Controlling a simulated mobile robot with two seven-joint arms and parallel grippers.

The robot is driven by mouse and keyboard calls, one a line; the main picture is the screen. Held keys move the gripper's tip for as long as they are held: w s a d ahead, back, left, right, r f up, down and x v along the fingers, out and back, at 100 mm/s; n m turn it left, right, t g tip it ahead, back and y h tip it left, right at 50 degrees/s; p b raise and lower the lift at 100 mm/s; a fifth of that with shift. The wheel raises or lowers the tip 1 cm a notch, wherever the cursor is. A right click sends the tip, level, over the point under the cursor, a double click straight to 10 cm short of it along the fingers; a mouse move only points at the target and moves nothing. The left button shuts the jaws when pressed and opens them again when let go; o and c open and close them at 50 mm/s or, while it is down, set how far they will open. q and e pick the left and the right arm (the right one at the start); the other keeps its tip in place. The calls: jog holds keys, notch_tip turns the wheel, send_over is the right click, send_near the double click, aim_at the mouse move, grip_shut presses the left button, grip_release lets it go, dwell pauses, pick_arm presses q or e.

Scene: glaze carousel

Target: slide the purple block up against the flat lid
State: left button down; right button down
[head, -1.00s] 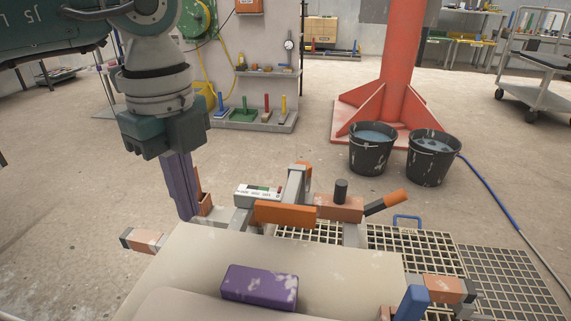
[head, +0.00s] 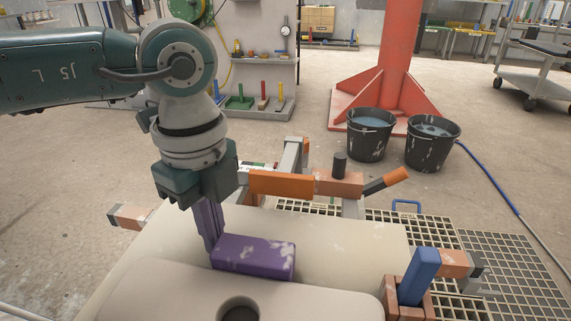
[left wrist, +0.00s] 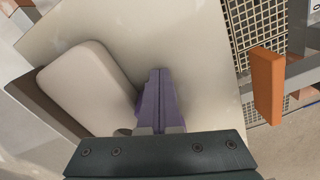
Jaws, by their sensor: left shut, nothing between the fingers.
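The purple block (head: 254,257), with pale worn patches, lies on the cream table top (head: 330,234) in the head view. Just nearer is a pale, flat, rounded slab with a round hole, which I take as the flat lid (head: 170,302); it also shows in the left wrist view (left wrist: 85,88). I cannot tell whether block and lid touch. My left gripper (head: 211,245) points down, shut and empty, its purple fingers at the block's left end. Contact there is unclear. My right gripper is out of view.
An orange bar (head: 282,184) and clamp-like parts stand along the table's far edge. A blue upright piece (head: 418,276) stands in an orange holder at the right. Floor grating (head: 510,260) lies beyond. The table right of the block is clear.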

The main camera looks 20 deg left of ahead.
pick_arm(q)
jog(key=shift+s+d+r+p, duration=0.15)
jog(key=shift+d+r+p, duration=0.05)
jog(key=shift+d+p, duration=0.6)
jog(key=shift+f, duration=0.15)
jog(key=shift+a, duration=0.1)
